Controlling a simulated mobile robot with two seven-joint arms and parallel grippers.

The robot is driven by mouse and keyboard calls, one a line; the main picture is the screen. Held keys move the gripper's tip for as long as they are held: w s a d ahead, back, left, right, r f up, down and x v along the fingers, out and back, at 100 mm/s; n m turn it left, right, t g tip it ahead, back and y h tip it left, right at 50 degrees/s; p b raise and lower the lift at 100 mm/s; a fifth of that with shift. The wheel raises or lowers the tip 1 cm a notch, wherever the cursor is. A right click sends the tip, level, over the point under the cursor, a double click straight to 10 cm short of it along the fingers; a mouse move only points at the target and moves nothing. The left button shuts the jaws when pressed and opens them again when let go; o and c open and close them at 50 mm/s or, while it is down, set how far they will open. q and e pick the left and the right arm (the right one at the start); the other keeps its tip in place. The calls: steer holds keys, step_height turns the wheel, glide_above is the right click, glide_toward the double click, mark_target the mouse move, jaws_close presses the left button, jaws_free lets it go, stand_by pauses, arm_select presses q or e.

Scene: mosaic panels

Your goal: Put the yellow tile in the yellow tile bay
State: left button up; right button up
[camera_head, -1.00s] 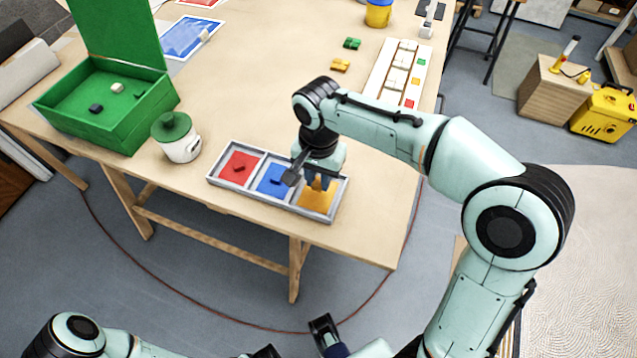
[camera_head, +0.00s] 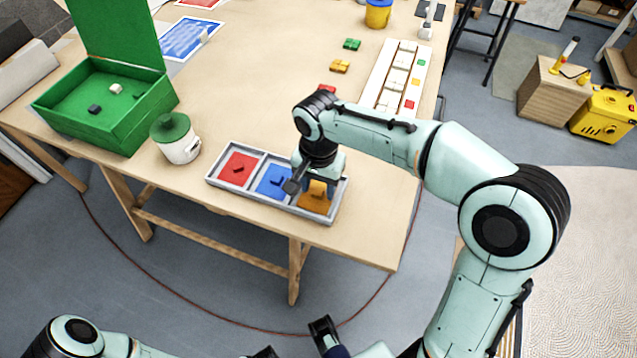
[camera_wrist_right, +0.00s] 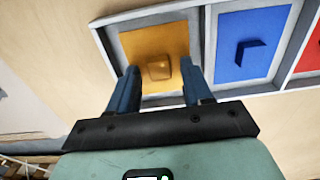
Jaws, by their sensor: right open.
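The yellow tile (camera_wrist_right: 158,67) is a small orange-yellow block lying in the yellow bay (camera_wrist_right: 128,42) of the grey tray. My right gripper (camera_wrist_right: 160,72) is open above the bay, its blue fingers to either side of the tile in the right wrist view, with a gap on both sides. In the head view the right gripper (camera_head: 318,188) is low over the yellow bay (camera_head: 313,204), and its wrist hides part of the bay.
The red bay (camera_head: 230,177) and blue bay (camera_head: 268,190) each hold a small piece. A lidded white pot (camera_head: 183,150) and open green box (camera_head: 128,140) stand to the left. Loose green (camera_head: 352,44), orange-yellow (camera_head: 339,66) and red (camera_head: 327,89) pieces lie behind, beside a white rack (camera_head: 372,100).

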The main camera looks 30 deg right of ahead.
mark_target(319, 190)
step_height(319, 190, up, 12)
steer(key=p, duration=0.2)
steer(key=shift+r+p, duration=0.15)
steer(key=shift+p, duration=0.15)
stand_by(0.4)
